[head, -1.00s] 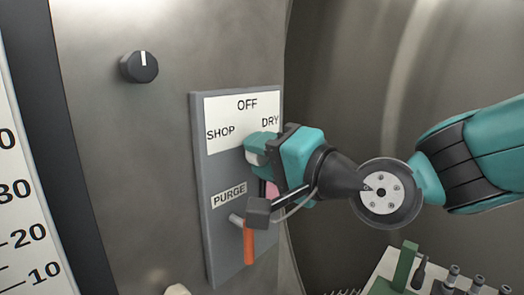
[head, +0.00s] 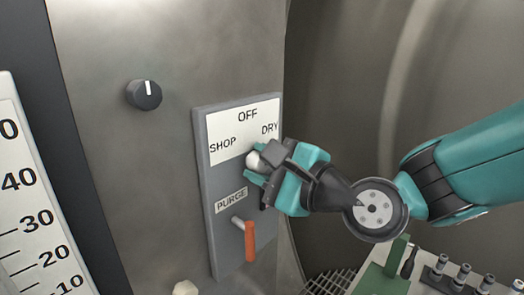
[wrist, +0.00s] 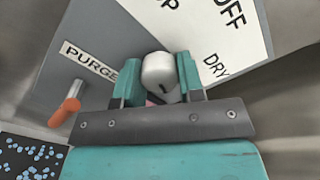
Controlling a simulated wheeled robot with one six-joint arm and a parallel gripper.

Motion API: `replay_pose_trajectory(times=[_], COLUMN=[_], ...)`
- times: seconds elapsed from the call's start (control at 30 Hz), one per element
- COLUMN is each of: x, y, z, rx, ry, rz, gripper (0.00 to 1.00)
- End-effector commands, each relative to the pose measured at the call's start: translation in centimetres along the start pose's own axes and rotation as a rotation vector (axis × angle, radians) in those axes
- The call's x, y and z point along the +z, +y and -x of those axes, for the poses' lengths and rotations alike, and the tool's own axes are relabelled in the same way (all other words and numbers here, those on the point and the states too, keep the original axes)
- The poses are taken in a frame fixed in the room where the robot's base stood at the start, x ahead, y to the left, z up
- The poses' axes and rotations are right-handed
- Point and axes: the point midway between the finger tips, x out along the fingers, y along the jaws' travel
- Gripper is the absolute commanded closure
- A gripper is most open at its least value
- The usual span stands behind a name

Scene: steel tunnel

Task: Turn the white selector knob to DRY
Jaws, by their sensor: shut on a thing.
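The white selector knob (head: 257,160) is on the grey panel (head: 208,215), below the white label plate (head: 238,131) marked SHOP, OFF and DRY. My gripper (wrist: 158,75) is shut on the knob, with one teal finger on each side in the wrist view. The knob (wrist: 158,68) shows as a pale rounded cap with a small dark mark near its lower edge. DRY (wrist: 216,66) is to the right of the knob in the wrist view. I cannot tell for certain which label the knob points at.
An orange-handled lever (head: 250,241) marked PURGE is below the knob on the same panel. A black knob (head: 144,95) is on the wall at upper left, and a numbered scale (head: 32,215) stands at far left. A rack of fittings (head: 455,280) is at lower right.

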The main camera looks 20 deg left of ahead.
Motion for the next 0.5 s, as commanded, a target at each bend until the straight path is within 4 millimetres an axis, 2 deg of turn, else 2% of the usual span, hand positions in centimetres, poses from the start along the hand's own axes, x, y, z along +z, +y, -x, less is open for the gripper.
replay_pose_trajectory(times=[0.2,0.5], x=[-0.01,-0.10], y=[-0.15,0.02], z=[0.02,0.01], rx=[0.000,0.000], ry=[0.003,0.003], rz=[-0.115,-0.184], gripper=[0.88,0.88])
